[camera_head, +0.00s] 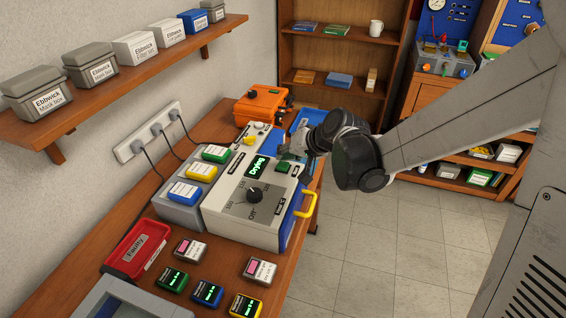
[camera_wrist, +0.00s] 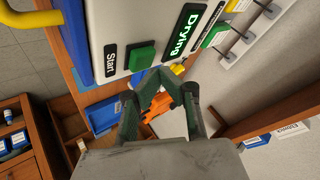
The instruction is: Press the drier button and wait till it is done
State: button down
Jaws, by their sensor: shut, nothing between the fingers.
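The drier (camera_head: 228,222) is a light grey box on the wooden bench, with a black dial (camera_head: 254,194) and a yellow handle (camera_head: 307,204). Its display (camera_head: 258,166) reads "Drying" in green; the same display (camera_wrist: 186,31) shows large in the wrist view. The green button (camera_wrist: 140,57) sits beside the "Start" label (camera_wrist: 110,58). It also shows in the head view (camera_head: 284,167). My gripper (camera_wrist: 156,78) is shut and empty, its fingertips close to the button. I cannot tell whether they touch it. In the head view my gripper (camera_head: 290,153) is just behind the button, partly hidden by my wrist.
A grey charger-like unit (camera_head: 178,212) with coloured devices stands left of the drier. An orange case (camera_head: 262,104) and a blue tray (camera_head: 301,120) are behind. A red "Faulty" bin (camera_head: 136,250) and several small devices lie in front. The floor at right is open.

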aim_at(284, 165)
jog(key=shift+r, duration=0.2)
jog(key=shift+r+p, duration=1.55)
jog(key=shift+r, duration=0.85)
jog(key=shift+s+d+r, duration=0.1)
jog(key=shift+d, duration=0.05)
jog(key=s+d+r+h+b, duration=0.1)
jog(key=s+d+r+h, duration=0.1)
jog(key=s+d, duration=0.7)
jog(key=s+d+r+h+b, duration=0.2)
jog(key=s+d, duration=0.6)
jog(key=s, duration=0.8)
jog(key=h, duration=0.2)
jog(key=shift+s+d+r+t+h, duration=0.3)
jog(key=shift+s+d+r, duration=0.05)
dwell(2.2)
